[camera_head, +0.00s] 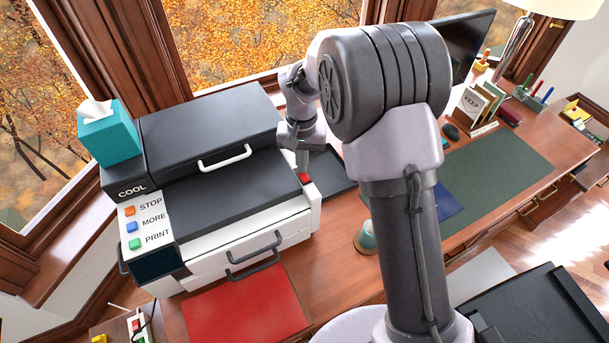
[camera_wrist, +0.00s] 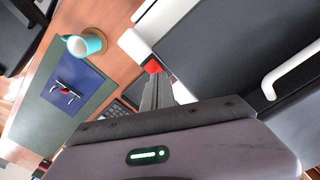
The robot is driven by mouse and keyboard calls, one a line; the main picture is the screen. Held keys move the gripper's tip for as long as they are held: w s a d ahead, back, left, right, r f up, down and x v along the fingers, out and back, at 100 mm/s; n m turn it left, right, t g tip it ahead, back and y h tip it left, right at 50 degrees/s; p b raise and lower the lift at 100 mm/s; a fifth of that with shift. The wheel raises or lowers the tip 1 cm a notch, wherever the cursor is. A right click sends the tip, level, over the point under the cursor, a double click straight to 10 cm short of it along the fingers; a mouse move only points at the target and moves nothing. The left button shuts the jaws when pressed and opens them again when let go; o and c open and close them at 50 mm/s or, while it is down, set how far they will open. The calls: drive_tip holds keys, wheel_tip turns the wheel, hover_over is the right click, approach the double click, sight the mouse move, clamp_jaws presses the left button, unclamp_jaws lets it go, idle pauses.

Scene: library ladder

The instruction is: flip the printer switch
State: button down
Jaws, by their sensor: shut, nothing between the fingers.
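The printer (camera_head: 215,190) is a large white and black machine on the left of the desk. Its small red switch (camera_head: 305,178) is on the white right edge of the body, and it shows in the wrist view (camera_wrist: 152,66) on a white corner block. My gripper (camera_head: 303,168) is shut and empty, pointing down at the switch from just above. In the wrist view the fingertips (camera_wrist: 153,80) end right beside the red switch. I cannot tell whether they touch it. The switch's lower part is partly hidden by the fingers.
A teal mug (camera_head: 366,236) and a blue pad (camera_head: 445,204) are to the right. A red mat (camera_head: 245,308) lies in front.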

drive_tip(key=shift+f+b, duration=0.35)
drive_tip(key=shift+f, duration=0.1)
wheel_tip(320, 180, up, 7)
drive_tip(key=p, duration=0.5)
drive_tip(key=shift+r+p, duration=0.15)
drive_tip(key=shift+p, duration=0.15)
